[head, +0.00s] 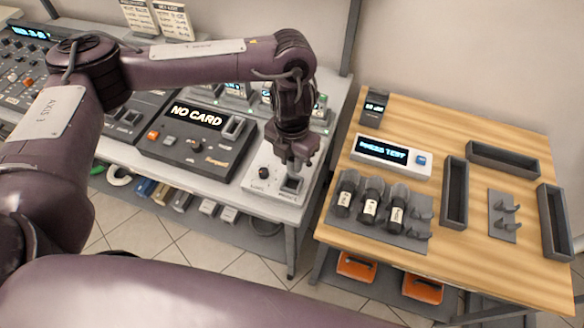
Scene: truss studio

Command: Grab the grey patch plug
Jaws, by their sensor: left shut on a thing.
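My left gripper (293,163) points down over the right end of the white table, above a small light panel (265,178) with a black knob. It is shut on a small grey piece (291,184), which I take for the grey patch plug. The piece sits between the fingertips, low at the panel's right side, and is mostly hidden by the fingers. I cannot tell whether it is seated in the panel or just above it. My right gripper is not in view.
A dark console reading NO CARD (197,115) stands left of the gripper. A wooden table (440,150) on the right holds a display box (392,156), several dark cylinders, grey trays (455,192) and a hook plate (503,222). A gap separates the tables.

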